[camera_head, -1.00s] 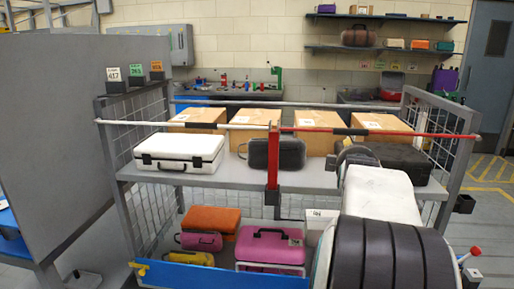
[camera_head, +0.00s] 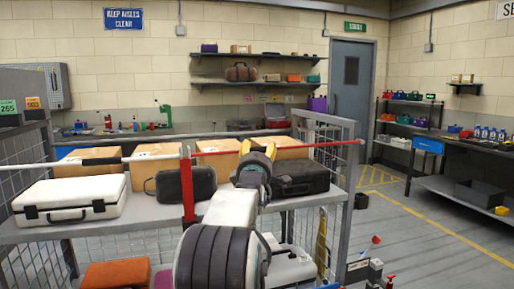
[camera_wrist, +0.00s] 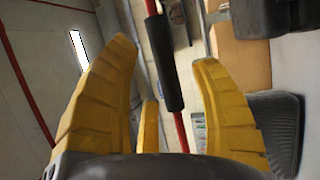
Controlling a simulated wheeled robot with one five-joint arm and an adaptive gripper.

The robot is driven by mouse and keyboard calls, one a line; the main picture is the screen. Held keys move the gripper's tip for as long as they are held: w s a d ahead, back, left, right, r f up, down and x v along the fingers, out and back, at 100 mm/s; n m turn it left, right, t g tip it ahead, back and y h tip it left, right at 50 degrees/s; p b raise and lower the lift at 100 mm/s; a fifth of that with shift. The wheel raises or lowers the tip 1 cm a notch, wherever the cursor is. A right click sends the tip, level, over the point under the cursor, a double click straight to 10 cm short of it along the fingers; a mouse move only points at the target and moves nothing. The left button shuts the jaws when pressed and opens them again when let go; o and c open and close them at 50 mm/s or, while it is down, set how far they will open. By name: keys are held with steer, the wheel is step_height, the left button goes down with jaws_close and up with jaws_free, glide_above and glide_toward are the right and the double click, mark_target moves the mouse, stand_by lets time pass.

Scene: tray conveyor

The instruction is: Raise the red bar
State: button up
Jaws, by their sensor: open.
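The red bar (camera_head: 335,143) runs level across the right half of the cart front, from a red upright post (camera_head: 187,185) to the right mesh side. My gripper (camera_head: 258,150), with yellow fingers, is open at the bar's middle and hides part of it. In the wrist view, the bar's black sleeve (camera_wrist: 164,62) shows in the gap between the spread fingers of my gripper (camera_wrist: 163,55), with red bar (camera_wrist: 182,130) below it. The sleeve looks apart from both fingers; I cannot tell how deep it sits between them.
A black case (camera_head: 290,178) and cardboard boxes (camera_head: 215,147) stand on the shelf behind the bar. A small dark case (camera_head: 180,184) and a white case (camera_head: 70,197) are left. A white bar (camera_head: 45,166) spans the left half.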

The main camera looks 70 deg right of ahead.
mark_target(259, 150)
steer(key=shift+p+x, duration=0.3)
steer(key=shift+x, duration=1.2)
jaws_close()
